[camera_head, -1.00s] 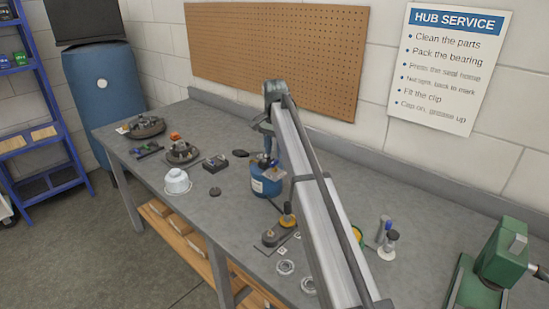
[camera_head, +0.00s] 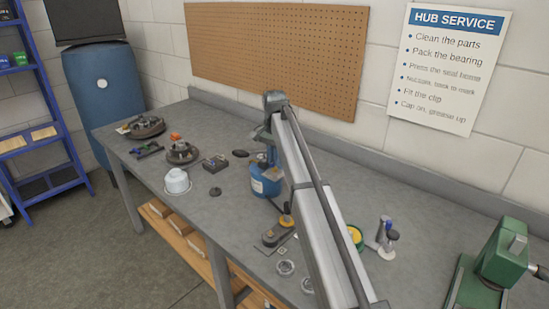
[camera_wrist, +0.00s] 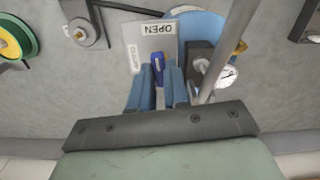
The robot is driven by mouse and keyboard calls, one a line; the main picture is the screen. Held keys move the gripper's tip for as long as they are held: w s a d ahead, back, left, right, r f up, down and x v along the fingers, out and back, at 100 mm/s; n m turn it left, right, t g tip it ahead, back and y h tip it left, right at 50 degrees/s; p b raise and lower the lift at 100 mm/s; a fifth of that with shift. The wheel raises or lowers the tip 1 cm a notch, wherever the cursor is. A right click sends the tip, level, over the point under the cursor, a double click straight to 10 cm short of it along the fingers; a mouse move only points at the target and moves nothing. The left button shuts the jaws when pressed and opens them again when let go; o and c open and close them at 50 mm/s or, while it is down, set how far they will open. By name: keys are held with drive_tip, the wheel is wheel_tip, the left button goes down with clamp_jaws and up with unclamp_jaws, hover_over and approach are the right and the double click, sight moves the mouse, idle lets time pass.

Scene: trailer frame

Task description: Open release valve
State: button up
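In the wrist view, a blue valve lever (camera_wrist: 157,66) stands in front of a pale plate (camera_wrist: 155,38) marked OPEN on one side and CLOSED on the side to the left. My gripper (camera_wrist: 159,78) has its two blue fingers on either side of the lever, with a narrow gap between them. I cannot tell whether they touch it. The blue tank (camera_wrist: 205,24) below the valve also shows in the head view (camera_head: 265,182), where my arm hides the valve and most of my gripper.
A dial gauge (camera_wrist: 227,76) and a dark block (camera_wrist: 199,58) sit close right of the fingers. On the grey bench (camera_head: 225,225) are a white pot (camera_head: 177,181), bearing rings (camera_head: 285,267) and a green press (camera_head: 496,262). A pegboard (camera_head: 275,52) hangs behind.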

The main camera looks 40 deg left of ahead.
clamp_jaws()
drive_tip(key=shift+m, duration=0.7)
drive_tip(key=o, duration=0.6)
unclamp_jaws()
drive_tip(key=shift+r, duration=0.1)
wheel_tip(320, 180, up, 14)
drive_tip(key=shift+f, duration=0.2)
